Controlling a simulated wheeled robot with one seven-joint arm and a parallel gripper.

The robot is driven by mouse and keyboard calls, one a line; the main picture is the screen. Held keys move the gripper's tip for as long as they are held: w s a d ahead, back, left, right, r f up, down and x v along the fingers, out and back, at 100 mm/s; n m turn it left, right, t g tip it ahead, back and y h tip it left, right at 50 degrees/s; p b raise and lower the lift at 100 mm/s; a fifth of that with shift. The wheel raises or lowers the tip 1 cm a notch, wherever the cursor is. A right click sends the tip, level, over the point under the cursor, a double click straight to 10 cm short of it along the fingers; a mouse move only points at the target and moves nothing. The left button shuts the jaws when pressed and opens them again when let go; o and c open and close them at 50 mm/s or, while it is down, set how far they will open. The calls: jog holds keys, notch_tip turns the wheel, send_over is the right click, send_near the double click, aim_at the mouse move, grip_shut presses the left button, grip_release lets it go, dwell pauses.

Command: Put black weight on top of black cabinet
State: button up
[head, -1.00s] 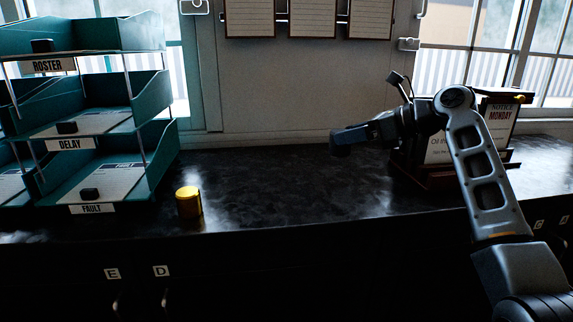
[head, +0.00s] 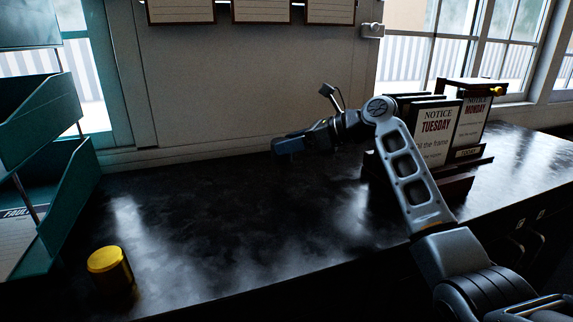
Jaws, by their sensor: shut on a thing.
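My gripper (head: 286,147) is up over the back middle of the black cabinet (head: 225,230), pointing left, in front of the pale wall. It is shut on a small dark block, which I take to be the black weight. The block is hard to tell from the dark fingers at this size and light. The gripper and block look clear of the cabinet top, with nothing under them. The cabinet top is dark, glossy and mostly bare.
A yellow cylinder (head: 110,270) stands at the front left of the cabinet top. Teal trays (head: 62,200) rise at the left edge, partly cut off. A dark rack with notice boards (head: 437,132) stands at the right, behind my arm. The middle is free.

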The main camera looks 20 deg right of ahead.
jog(key=shift+f, duration=2.5)
jog(key=o, duration=1.3)
jog(key=shift+f+p, duration=0.1)
jog(key=shift+p, duration=0.2)
jog(key=b+v, duration=0.1)
jog(key=v, duration=1.1)
jog(key=shift+s, duration=0.1)
